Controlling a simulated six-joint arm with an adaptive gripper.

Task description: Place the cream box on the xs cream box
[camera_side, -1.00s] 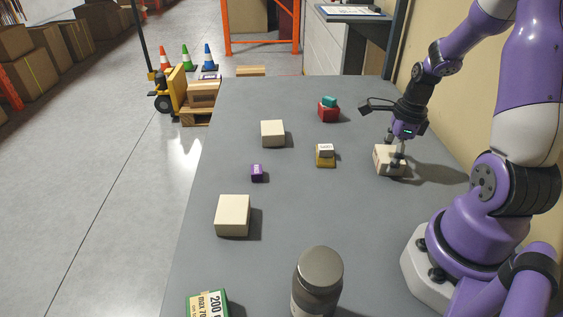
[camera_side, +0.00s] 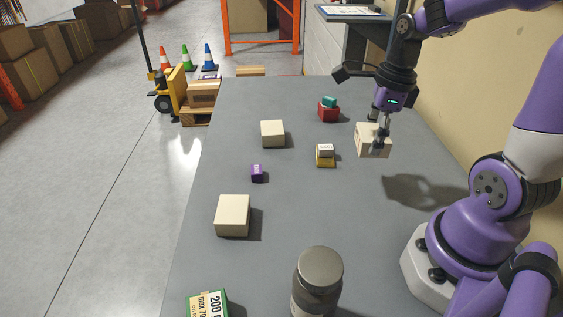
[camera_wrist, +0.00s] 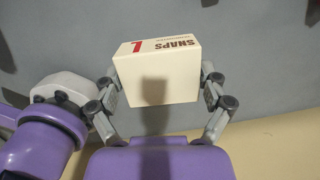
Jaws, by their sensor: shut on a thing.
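My gripper (camera_side: 379,143) is shut on a cream box (camera_side: 370,141) and holds it in the air above the right side of the table. In the wrist view, the cream box (camera_wrist: 158,78) sits between both fingers of my gripper (camera_wrist: 160,92), with red "SNAPS" and "L" lettering on one face. A very small pale cream box (camera_side: 326,149), with markings too small to read, sits on a yellow box (camera_side: 325,160) left of my gripper. Two plain cream boxes lie further left, one farther back (camera_side: 273,133) and one nearer (camera_side: 232,215).
A teal piece (camera_side: 330,101) sits on a red box (camera_side: 328,113) at the back. A small purple box (camera_side: 256,173) is mid-table. A grey bottle (camera_side: 318,282) and a green-and-white box (camera_side: 207,304) stand at the front.

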